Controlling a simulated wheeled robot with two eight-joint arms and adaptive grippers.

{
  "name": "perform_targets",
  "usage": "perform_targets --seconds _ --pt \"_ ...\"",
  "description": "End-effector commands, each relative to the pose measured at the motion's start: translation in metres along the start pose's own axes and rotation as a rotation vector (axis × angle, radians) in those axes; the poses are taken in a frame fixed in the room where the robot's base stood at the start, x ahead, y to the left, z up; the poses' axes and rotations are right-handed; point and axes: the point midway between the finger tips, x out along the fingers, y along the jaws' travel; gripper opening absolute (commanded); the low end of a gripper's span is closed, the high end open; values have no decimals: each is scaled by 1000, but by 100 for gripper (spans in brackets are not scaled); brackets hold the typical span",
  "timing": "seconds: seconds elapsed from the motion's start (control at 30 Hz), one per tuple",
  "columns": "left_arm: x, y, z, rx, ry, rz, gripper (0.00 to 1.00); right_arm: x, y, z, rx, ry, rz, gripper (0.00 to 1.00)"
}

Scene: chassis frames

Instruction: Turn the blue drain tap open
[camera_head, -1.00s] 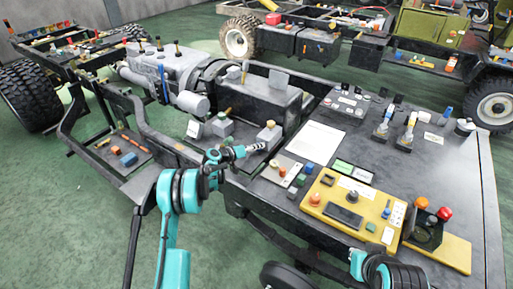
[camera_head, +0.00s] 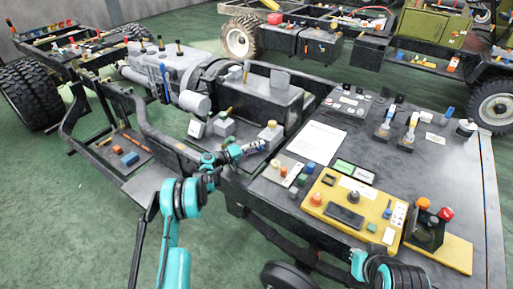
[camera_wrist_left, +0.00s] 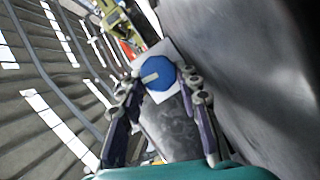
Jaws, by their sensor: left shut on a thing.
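The blue drain tap (camera_wrist_left: 157,76) is a round blue knob with a pale bar across it, on a white square plate (camera_wrist_left: 168,53). It sits between the two fingertips of my left gripper (camera_wrist_left: 158,80), one on each side, and the gripper is shut on it. In the head view my left gripper (camera_head: 260,146) is beside the dark chassis box, low on its near side. I cannot make out the tap there.
A grey metal surface (camera_wrist_left: 250,70) rises close to the right of the fingers in the left wrist view. In the head view a deck (camera_head: 455,180) with a yellow control panel (camera_head: 330,213) lies to the right. A dark tray (camera_head: 120,150) with small parts is at left.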

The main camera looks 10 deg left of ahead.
Motion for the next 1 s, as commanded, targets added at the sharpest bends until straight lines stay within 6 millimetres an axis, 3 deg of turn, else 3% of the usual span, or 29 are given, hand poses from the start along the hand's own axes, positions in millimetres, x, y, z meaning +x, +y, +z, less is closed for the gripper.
perform_targets --seconds 0.37,0.4,0.47,0.8,1.0 --pt "0 -1 1 -2 -1 0 4 0 0 0 0 0 0 0" --pt "0 -1 1 -2 -1 0 41 0 0 0 0 0 0 0" --pt "0 -1 1 -2 -1 0 54 0 0 0 0 0 0 0" --pt "-2 -1 0 -1 0 -1 54 0 0 0 0 0 0 0" --pt "-24 -1 0 -1 2 -1 54 0 0 0 0 0 0 0"
